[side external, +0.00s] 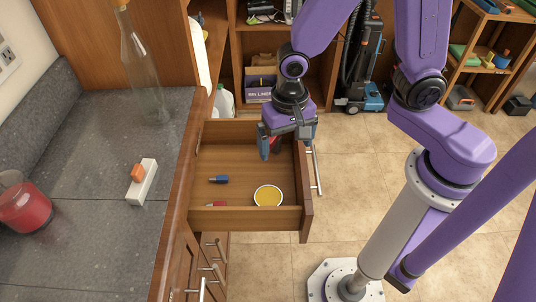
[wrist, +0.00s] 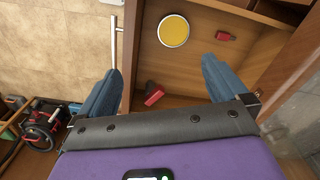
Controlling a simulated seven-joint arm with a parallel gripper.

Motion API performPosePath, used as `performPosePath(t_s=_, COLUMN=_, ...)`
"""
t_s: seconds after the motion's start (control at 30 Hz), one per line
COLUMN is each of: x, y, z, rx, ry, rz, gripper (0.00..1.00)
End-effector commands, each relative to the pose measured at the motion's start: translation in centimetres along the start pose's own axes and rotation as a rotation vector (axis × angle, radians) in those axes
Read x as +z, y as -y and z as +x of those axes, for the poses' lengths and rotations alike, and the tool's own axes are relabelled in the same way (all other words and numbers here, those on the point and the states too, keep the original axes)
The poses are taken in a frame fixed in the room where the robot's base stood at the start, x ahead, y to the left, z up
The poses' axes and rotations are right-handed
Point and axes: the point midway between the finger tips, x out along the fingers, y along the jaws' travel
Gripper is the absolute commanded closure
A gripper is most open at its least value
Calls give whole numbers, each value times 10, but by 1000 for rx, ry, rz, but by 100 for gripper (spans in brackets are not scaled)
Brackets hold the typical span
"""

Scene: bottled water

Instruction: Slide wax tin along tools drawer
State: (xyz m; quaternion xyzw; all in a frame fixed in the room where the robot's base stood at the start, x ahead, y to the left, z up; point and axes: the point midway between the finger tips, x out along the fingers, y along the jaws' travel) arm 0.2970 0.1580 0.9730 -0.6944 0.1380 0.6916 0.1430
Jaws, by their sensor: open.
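The wax tin (side external: 268,195), round and yellow with a pale rim, lies flat on the floor of the open wooden tools drawer (side external: 256,219), near its lower right corner in the side view. The wrist view shows the tin (wrist: 173,31) ahead of the fingers, on the bare drawer floor (wrist: 192,68). My gripper (side external: 287,145) is over the drawer's far part, apart from the tin. Its blue fingers (wrist: 160,66) are spread, with nothing held between them. A red item (wrist: 152,93) lies below and between them, partly hidden by the gripper in the side view.
A blue item (side external: 219,180) and a small red item (side external: 216,204) lie in the drawer left of the tin. The drawer walls surround the tin. A counter (side external: 90,225) stands left, with a clear bottle (side external: 144,75) and a red jar (side external: 25,207).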

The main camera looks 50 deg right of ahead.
Motion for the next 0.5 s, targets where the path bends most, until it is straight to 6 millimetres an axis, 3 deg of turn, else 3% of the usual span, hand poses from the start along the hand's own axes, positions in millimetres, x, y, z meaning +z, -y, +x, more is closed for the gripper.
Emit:
performPosePath(t_s=0.3, x=-13, y=28, z=38, rx=10, ry=1, rz=435, gripper=0)
performPosePath(t_s=0.5, x=-16, y=35, z=48, rx=9, ry=0, rz=562, gripper=0)
